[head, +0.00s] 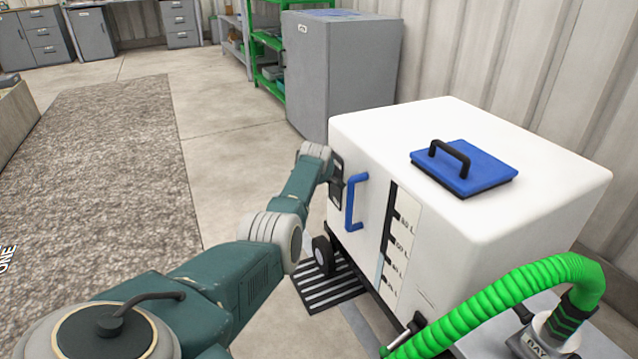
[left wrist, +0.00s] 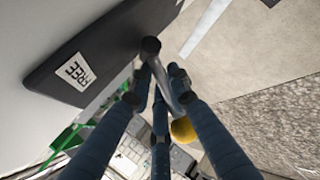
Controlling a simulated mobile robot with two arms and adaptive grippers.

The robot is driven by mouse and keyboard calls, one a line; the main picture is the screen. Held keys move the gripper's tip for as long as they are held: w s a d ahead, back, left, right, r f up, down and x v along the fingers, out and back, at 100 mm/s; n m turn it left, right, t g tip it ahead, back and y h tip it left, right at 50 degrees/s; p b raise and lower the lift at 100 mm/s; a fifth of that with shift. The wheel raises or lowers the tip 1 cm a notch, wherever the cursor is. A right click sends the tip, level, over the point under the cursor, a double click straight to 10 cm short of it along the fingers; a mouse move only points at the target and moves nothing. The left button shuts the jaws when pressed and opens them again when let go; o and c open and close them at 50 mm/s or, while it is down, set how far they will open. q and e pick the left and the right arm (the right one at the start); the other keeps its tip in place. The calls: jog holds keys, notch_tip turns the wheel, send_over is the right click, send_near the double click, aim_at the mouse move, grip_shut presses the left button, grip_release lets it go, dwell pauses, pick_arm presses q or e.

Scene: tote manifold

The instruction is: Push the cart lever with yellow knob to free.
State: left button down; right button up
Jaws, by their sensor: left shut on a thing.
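The white cart (head: 380,125) stands right of centre in the head view. In the left wrist view a dark plate marked FREE (left wrist: 75,70) is on its pale side. A grey metal lever (left wrist: 165,75) runs from a dark pivot on that plate to a yellow knob (left wrist: 183,130). My left gripper (left wrist: 157,88) has its dark blue fingers around the lever, shut on it, between pivot and knob. In the head view my left arm reaches the cart's left face; fingers, lever and knob cannot be made out there. My right gripper is not in view.
The cart has a blue side handle (head: 354,200) and a blue lid (head: 465,167) on top. A green hose (head: 500,300) curves in front of it at lower right. A grey cabinet (head: 343,75) stands behind. The floor to the left is open.

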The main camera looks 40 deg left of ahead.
pick_arm(q)
jog(key=shift+m+g+b, duration=0.3)
jog(key=shift+g+b, duration=0.2)
jog(key=shift+b, duration=0.45)
jog(key=shift+r, duration=0.1)
jog(key=shift+w, duration=0.1)
jog(key=c, duration=1.6)
grip_release()
jog(key=shift+d, duration=0.1)
jog(key=shift+r, duration=0.1)
